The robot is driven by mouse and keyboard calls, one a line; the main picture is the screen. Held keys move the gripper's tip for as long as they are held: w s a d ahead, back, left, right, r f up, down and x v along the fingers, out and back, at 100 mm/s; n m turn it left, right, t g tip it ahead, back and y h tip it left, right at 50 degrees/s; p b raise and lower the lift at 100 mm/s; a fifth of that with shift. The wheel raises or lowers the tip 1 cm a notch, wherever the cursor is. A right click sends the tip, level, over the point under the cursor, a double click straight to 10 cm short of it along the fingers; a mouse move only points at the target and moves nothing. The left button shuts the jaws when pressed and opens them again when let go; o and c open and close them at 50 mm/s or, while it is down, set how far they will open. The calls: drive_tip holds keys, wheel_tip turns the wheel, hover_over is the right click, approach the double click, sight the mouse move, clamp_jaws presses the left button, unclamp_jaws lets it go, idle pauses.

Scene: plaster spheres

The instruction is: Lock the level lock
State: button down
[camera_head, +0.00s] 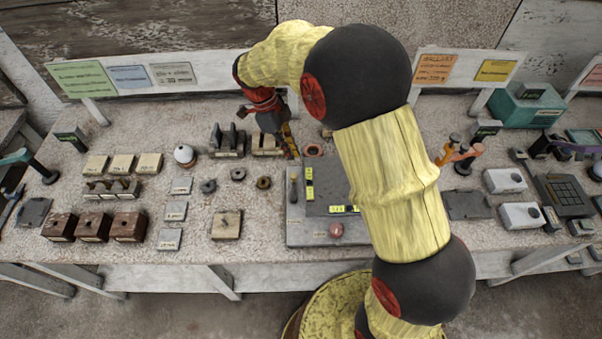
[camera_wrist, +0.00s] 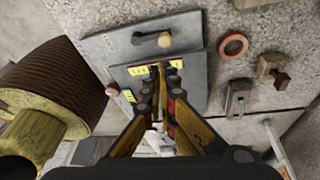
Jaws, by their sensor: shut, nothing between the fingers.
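A grey board (camera_head: 310,233) lies on the table in the head view, with a raised darker plate (camera_head: 325,190), yellow labels and a red knob (camera_head: 336,230). A small lever (camera_head: 293,188) sits at its left side. In the wrist view the board (camera_wrist: 105,45) shows a dark lever with a tan knob (camera_wrist: 165,40). I cannot tell for sure which part is the level lock. My gripper (camera_wrist: 163,77) is shut and empty, tips over the plate beside a yellow strip; the fingers hide part of the plate. In the head view my gripper (camera_head: 291,150) is at the board's far edge.
A reddish ring (camera_head: 312,150) lies just beyond the board, also seen in the wrist view (camera_wrist: 233,46). A grey latch-like part (camera_wrist: 238,98) and a brown block (camera_wrist: 272,70) are nearby. Wooden blocks (camera_head: 92,227) stand left, white boxes (camera_head: 520,215) right. My arm covers the table's middle.

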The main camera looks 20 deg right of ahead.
drive_tip(key=m, duration=0.3)
drive_tip(key=shift+s, duration=0.2)
drive_tip(key=b, duration=0.2)
hover_over(294, 188)
drive_tip(key=d, duration=0.3)
drive_tip(key=f, duration=0.9)
drive_tip(key=shift+w+a+f, duration=0.15)
drive_tip(key=shift+a+f, duration=0.05)
drive_tip(key=shift+a, duration=0.05)
